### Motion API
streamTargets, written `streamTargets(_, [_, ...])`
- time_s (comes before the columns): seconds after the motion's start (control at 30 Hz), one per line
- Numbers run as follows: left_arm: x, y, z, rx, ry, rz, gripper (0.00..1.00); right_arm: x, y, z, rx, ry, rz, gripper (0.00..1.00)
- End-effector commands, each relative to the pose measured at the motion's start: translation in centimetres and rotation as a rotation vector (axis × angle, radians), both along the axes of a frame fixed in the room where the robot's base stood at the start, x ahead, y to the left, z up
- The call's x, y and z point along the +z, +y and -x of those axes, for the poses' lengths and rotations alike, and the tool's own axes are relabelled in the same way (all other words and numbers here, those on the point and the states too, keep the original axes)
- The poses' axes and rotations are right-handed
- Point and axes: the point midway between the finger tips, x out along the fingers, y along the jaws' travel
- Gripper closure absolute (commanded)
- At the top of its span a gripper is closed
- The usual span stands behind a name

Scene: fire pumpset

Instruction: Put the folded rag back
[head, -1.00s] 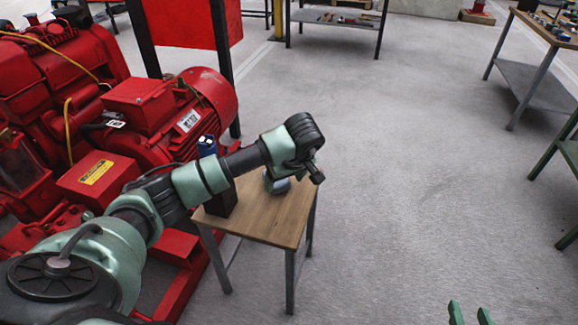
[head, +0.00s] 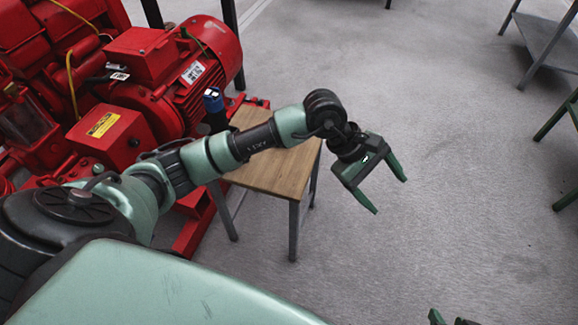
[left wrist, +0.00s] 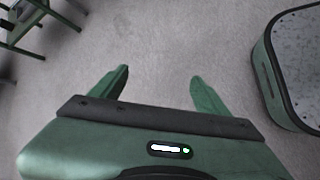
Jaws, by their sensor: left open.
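I do not see a folded rag in either view. My left gripper (head: 390,196) is open and empty, its two green fingers apart over bare floor to the right of the small wooden table (head: 262,176). In the left wrist view its fingers (left wrist: 159,74) have only grey floor between them. My right gripper (head: 450,319) shows only as small tips at the bottom edge of the head view; its opening cannot be made out. My left arm crosses over the table and hides part of its top.
A dark container with a blue top (head: 213,101) stands by the table's back left. The red pumpset (head: 165,85) fills the left side. A grey-legged bench (head: 548,42) and a green frame (head: 560,125) stand at the right. The middle floor is clear.

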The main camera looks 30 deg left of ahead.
Motion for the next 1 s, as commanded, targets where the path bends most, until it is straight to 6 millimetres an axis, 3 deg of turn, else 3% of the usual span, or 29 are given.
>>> streamTargets(0.03, [2.2, -4.3, 2.1, 0.038, 0.076, 0.234, 0.24, 0.0, 0.0, 0.0, 0.0, 0.0, 0.0, 0.61])
streamTargets(0.1, [6.8, -8.1, 3.9, 0.124, 0.207, 0.558, 0.24, 0.0, 0.0, 0.0, 0.0, -0.001, 0.0, 0.61])
streamTargets(0.17, [11.2, -9.7, 4.6, 0.213, 0.343, 0.826, 0.24, 0.0, 0.0, 0.0, 0.0, -0.001, 0.0, 0.61])
streamTargets(0.23, [15.9, -9.4, 4.3, 0.338, 0.526, 1.128, 0.24, 0.1, 0.0, 0.0, 0.0, -0.002, 0.0, 0.61])
streamTargets(0.3, [19.5, -7.1, 3.1, 0.479, 0.728, 1.416, 0.24, 0.1, 0.0, 0.0, 0.0, -0.002, 0.0, 0.61])
streamTargets(0.37, [21.0, -4.0, 1.6, 0.614, 0.916, 1.648, 0.24, 0.1, 0.0, 0.0, 0.0, -0.002, 0.0, 0.61])
streamTargets(0.4, [21.2, -1.6, 0.6, 0.712, 1.044, 1.797, 0.24, 0.1, 0.0, 0.0, 0.0, -0.002, 0.0, 0.61])
streamTargets(0.47, [20.1, 2.3, -0.8, 0.872, 1.243, 2.008, 0.24, 0.1, 0.0, 0.0, 0.001, -0.002, -0.001, 0.61])
streamTargets(0.57, [15.1, 8.5, -1.7, 1.173, 1.577, 2.327, 0.24, 0.1, 0.0, 0.0, 0.001, -0.002, -0.001, 0.61])
streamTargets(0.6, [12.2, 10.6, -1.3, -1.218, -1.59, -2.273, 0.24, 0.1, 0.0, 0.0, 0.001, -0.002, -0.001, 0.61])
streamTargets(0.7, [4.4, 14.1, 1.7, -1.143, -1.363, -1.814, 0.24, 0.1, 0.0, 0.0, 0.001, -0.002, -0.001, 0.61])
streamTargets(0.8, [-2.2, 15.1, 6.7, -1.079, -1.151, -1.452, 0.24, 0.1, 0.0, 0.0, 0.001, -0.002, -0.001, 0.61])
streamTargets(0.9, [-6.1, 14.8, 11.4, -1.034, -0.99, -1.204, 0.24, 0.1, 0.0, 0.0, 0.001, -0.002, -0.001, 0.61])
streamTargets(1.0, [-8.0, 14.3, 14.6, -1.01, -0.893, -1.062, 0.24, 0.1, 0.0, 0.0, 0.001, -0.002, -0.001, 0.61])
